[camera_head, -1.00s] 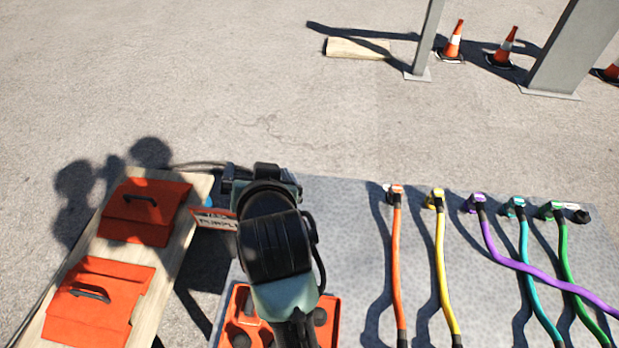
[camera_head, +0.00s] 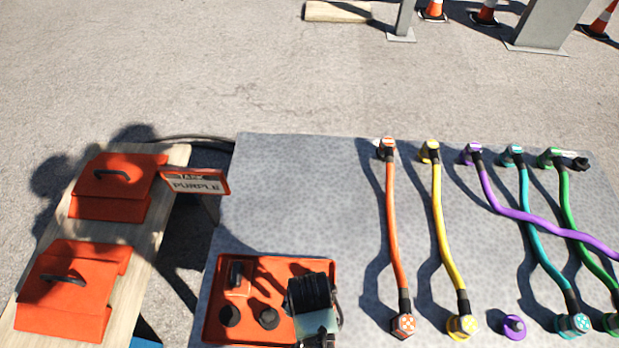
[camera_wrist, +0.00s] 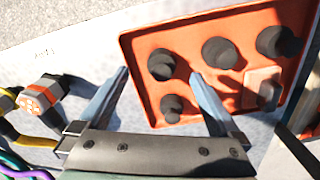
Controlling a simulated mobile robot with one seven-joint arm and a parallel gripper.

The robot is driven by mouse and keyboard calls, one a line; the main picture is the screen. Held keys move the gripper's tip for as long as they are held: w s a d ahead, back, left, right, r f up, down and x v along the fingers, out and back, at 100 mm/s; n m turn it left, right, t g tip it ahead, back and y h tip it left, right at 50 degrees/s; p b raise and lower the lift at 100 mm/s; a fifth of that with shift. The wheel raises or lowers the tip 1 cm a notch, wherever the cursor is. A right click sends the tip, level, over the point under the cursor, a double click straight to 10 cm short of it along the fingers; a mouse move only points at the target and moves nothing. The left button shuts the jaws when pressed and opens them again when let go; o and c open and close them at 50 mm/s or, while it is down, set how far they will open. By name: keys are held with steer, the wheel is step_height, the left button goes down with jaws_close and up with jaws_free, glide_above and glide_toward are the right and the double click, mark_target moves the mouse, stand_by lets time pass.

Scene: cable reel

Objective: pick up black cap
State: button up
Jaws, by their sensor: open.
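Several black caps sit in an orange tray (camera_head: 327,267) on the grey mat. In the head view, one black cap (camera_head: 228,316) is at the tray's lower left, with another (camera_head: 268,318) to its right. The wrist view shows black caps in the tray (camera_wrist: 191,26): a left one (camera_wrist: 161,65), a lower one (camera_wrist: 172,107), a middle one (camera_wrist: 219,52) and a right one (camera_wrist: 277,42). My gripper (camera_wrist: 160,76) is open and empty above the tray's edge. The left cap shows between its fingertips, apparently below them. My arm hides the tray's right part in the head view.
Coloured cables lie right of the tray, including an orange one (camera_head: 393,220) and a crossing purple one (camera_head: 540,220). A purple end (camera_head: 514,327) stands at the mat's front. Orange boxes (camera_head: 112,190) and a sign reading PURPLE (camera_head: 196,184) are left. The mat's back left is clear.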

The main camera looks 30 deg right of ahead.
steer(key=f+b, duration=0.1)
steer(key=f, duration=0.1)
steer(key=f+b, duration=0.1)
steer(key=f, duration=0.2)
steer(key=shift+w+f, duration=0.2)
steer(key=shift+f, duration=0.1)
steer(key=shift+c, duration=0.2)
jaws_close()
